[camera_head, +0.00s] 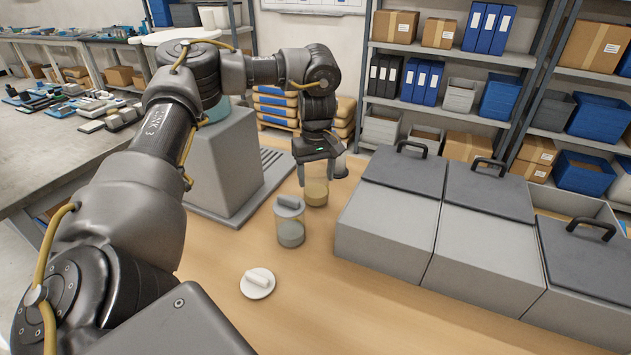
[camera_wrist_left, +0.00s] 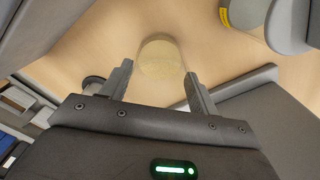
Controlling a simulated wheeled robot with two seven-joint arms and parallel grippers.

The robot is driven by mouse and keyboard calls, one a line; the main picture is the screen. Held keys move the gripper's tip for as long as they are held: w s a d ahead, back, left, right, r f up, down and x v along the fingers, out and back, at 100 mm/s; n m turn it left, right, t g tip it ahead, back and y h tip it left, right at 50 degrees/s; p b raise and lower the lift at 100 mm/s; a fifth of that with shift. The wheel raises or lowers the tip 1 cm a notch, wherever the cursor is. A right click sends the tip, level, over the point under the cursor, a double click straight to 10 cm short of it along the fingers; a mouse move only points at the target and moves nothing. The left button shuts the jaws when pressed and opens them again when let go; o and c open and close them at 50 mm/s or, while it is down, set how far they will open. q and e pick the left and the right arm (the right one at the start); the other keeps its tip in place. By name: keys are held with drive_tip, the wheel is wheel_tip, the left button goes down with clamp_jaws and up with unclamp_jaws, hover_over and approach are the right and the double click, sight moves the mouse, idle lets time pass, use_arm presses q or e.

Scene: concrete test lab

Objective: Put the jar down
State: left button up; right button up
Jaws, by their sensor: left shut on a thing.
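My left gripper (camera_head: 319,172) points down and is shut on a clear open jar (camera_head: 316,192) with yellowish contents in its lower part. In the left wrist view the jar (camera_wrist_left: 160,60) stands between the two fingers (camera_wrist_left: 158,76). It looks upright and at or very close to the wooden tabletop; I cannot tell whether it touches. A second jar (camera_head: 290,232) with grey contents and a grey lid stands just in front and to the left of it. A loose white lid (camera_head: 257,284) with a grip bar lies on the table nearer to me. My right gripper is out of view.
Grey bins (camera_head: 390,232) with dark handled lids stand along the right; the rightmost lid is partly off. A grey block-shaped unit (camera_head: 222,165) stands on the left behind my arm. Bare tabletop (camera_head: 340,300) lies in front of the jars, right of the white lid.

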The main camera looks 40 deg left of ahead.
use_arm(q)
drive_tip(key=shift+w+a+f, duration=0.1)
drive_tip(key=shift+f, duration=0.45)
drive_tip(key=o, duration=1.2)
drive_tip(key=shift+f, duration=0.15)
